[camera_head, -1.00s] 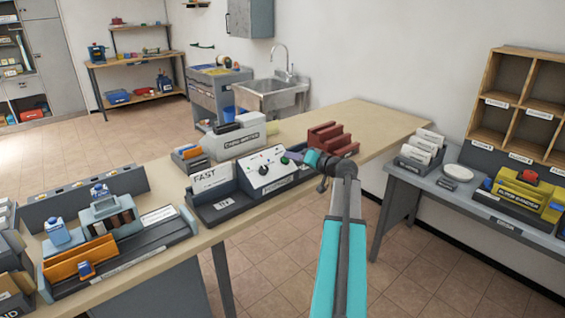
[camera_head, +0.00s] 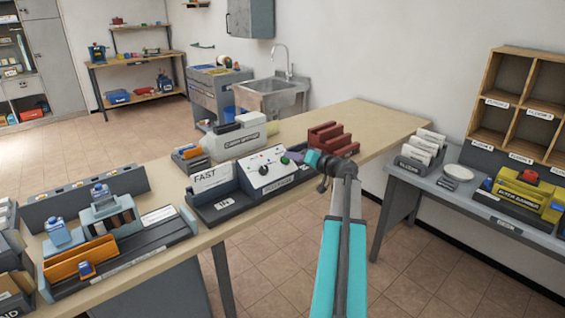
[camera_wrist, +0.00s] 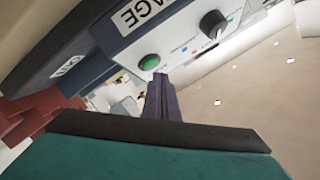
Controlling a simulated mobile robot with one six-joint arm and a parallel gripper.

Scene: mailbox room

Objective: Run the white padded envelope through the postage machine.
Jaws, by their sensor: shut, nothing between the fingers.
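The postage machine has a white sloped control panel (camera_head: 265,172) with a dark knob and a round green button (camera_wrist: 150,62), on a dark base (camera_head: 222,212). A flat white piece marked FAST (camera_head: 210,178) stands upright at the left of the panel. I cannot tell whether it is the white padded envelope; no other piece is clearly that envelope. My gripper (camera_head: 292,156) is at the right end of the panel. In the wrist view its dark fingers (camera_wrist: 160,80) are shut and empty, tips right at the green button; contact cannot be told.
A red stepped rack (camera_head: 332,140) stands just beyond my gripper. A white and grey machine (camera_head: 232,138) is behind the postage machine. Stamping devices (camera_head: 108,212) fill the left of the bench. A side table (camera_head: 470,198) holds a yellow machine. The bench's far right end is clear.

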